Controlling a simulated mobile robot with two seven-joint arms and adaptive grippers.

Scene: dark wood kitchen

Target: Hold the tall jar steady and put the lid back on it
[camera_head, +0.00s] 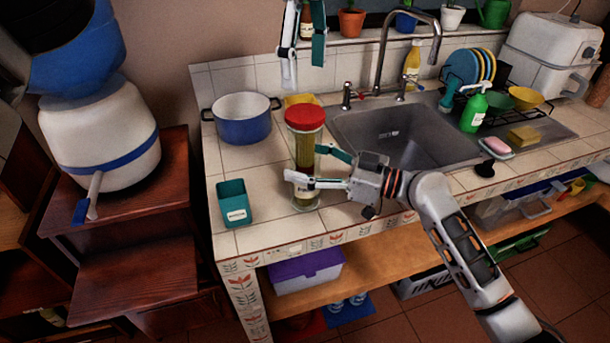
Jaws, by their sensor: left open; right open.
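The tall jar (304,148) is clear with yellowish contents and stands upright near the front of the tiled counter, left of the sink. The red lid (305,117) sits on top of it and looks level; I cannot tell how tightly it is seated. My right gripper (306,165) reaches in from the right at the jar's lower half. Its fingers are open, one on either side of the jar, and partly cover it. My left gripper (304,70) is open and empty, pointing down above the lid with a clear gap.
A blue pot (243,118) stands left of the jar, and a teal container (234,203) is at the front left. A yellow item (300,99) is partly hidden behind the lid. The sink (395,137) and tall faucet (408,40) are to the right.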

